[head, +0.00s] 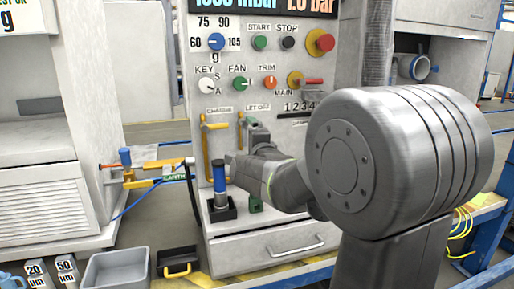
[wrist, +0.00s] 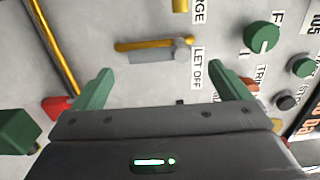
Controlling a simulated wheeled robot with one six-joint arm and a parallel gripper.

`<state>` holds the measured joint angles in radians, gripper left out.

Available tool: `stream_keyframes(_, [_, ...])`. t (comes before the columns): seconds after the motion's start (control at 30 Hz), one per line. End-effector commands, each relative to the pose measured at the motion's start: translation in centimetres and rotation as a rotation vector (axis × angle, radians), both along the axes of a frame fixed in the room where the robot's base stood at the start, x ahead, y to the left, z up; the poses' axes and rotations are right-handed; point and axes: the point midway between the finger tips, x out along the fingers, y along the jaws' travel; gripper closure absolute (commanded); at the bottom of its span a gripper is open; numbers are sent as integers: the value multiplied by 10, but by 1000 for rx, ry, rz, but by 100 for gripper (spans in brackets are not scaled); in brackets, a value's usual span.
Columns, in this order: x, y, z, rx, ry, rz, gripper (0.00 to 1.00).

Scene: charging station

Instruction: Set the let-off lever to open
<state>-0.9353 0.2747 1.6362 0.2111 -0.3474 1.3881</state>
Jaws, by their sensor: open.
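The let-off lever (wrist: 142,44) is a yellow handle on a grey hub beside the LET OFF label (wrist: 197,68) in the wrist view. From the hub the handle runs to the picture's left, which by the turned label is down the panel. My gripper (wrist: 160,76) is open, its two green fingers apart and nothing between them. The lever lies ahead of the fingertips, and no contact shows. In the head view the LET OFF label (head: 258,106) is visible on the panel, while my arm and gripper hide much of the area below it.
The charge lever (head: 216,126) is left of the let-off area. Knobs and buttons, such as the green fan knob (head: 240,84), sit above. A blue-handled item (head: 219,178) stands on the ledge below. A grey bin (head: 116,270) is at lower left.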

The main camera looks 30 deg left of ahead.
Motion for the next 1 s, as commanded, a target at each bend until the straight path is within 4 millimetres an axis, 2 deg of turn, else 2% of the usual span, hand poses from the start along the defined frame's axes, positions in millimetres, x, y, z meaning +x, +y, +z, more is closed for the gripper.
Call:
stream_keyframes(0.2, [-28,-33,1,1,-1,1,4])
stream_keyframes(0.4, [-42,-49,1,1,-1,1,4])
stream_keyframes(1.0, [-46,-53,0,0,0,0,4])
